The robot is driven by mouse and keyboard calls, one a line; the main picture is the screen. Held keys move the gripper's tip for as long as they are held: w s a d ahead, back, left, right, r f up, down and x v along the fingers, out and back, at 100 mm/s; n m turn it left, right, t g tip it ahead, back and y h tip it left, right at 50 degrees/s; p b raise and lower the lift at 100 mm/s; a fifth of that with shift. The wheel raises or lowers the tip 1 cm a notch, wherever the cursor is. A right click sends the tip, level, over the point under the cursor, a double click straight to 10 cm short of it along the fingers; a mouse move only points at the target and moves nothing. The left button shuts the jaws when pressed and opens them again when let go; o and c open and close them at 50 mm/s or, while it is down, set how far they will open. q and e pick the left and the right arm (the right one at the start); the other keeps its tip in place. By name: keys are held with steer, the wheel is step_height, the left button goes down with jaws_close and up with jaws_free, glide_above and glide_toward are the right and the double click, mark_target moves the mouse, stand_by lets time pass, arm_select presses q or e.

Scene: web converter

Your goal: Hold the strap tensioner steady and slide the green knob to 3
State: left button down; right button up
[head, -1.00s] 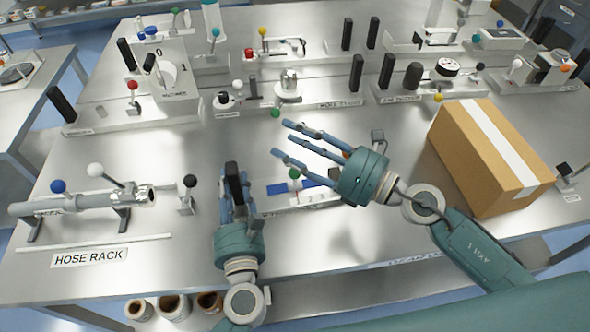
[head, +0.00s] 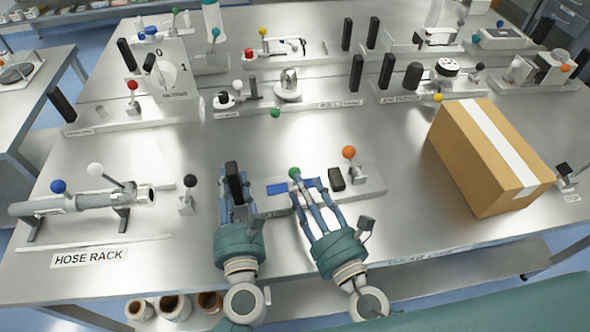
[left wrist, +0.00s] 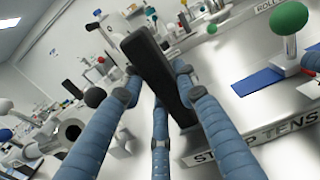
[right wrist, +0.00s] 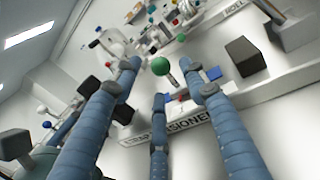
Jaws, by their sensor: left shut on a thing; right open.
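The strap tensioner (head: 372,187) is a long pale base near the table's front, with a blue strip, a dark block and an orange ball knob (head: 349,152). Its green knob (head: 295,173) stands on a short stem; it also shows in the right wrist view (right wrist: 160,66) and the left wrist view (left wrist: 289,18). My left gripper (head: 233,190) is shut on the black upright handle (head: 234,181) at the base's left end. My right gripper (head: 311,191) is open, its fingers spread just in front of and around the green knob. The scale numbers cannot be read.
A cardboard box (head: 485,160) stands to the right. The hose rack (head: 80,205) and a black-knobbed post (head: 188,192) stand to the left. Other fixtures line the back. Bare table lies between the tensioner and the box.

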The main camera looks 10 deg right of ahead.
mark_target(295, 172)
steer(key=x, duration=0.6)
steer(key=shift+w+a, duration=0.1)
steer(key=shift+w, duration=0.05)
steer(key=shift+c, duration=0.3)
